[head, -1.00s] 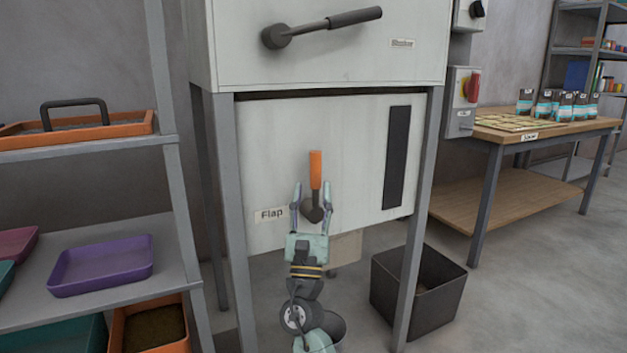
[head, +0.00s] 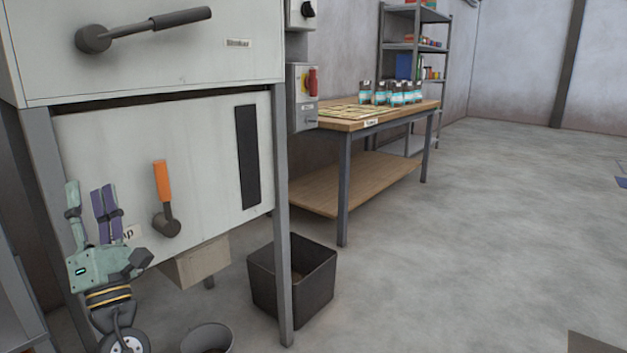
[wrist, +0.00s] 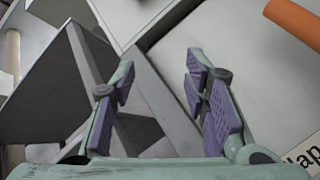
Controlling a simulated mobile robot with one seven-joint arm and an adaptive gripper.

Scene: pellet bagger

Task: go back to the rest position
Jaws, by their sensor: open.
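My gripper (head: 90,212) is at the lower left of the head view, in front of the machine's lower panel (head: 105,140). It is open and empty, fingers pointing up. The orange-handled flap lever (head: 162,182) stands upright on that panel, right of my gripper and apart from it. My gripper partly hides the flap label (head: 131,232). In the wrist view, the open fingers (wrist: 160,90) have nothing between them, and the orange handle (wrist: 297,20) shows at the upper right.
A dark bin (head: 293,285) stands on the floor by the machine's front leg (head: 282,215). A round bucket (head: 206,338) is near my arm. A wooden table (head: 342,124) with several bags (head: 393,93) is behind. The floor at right is mostly clear.

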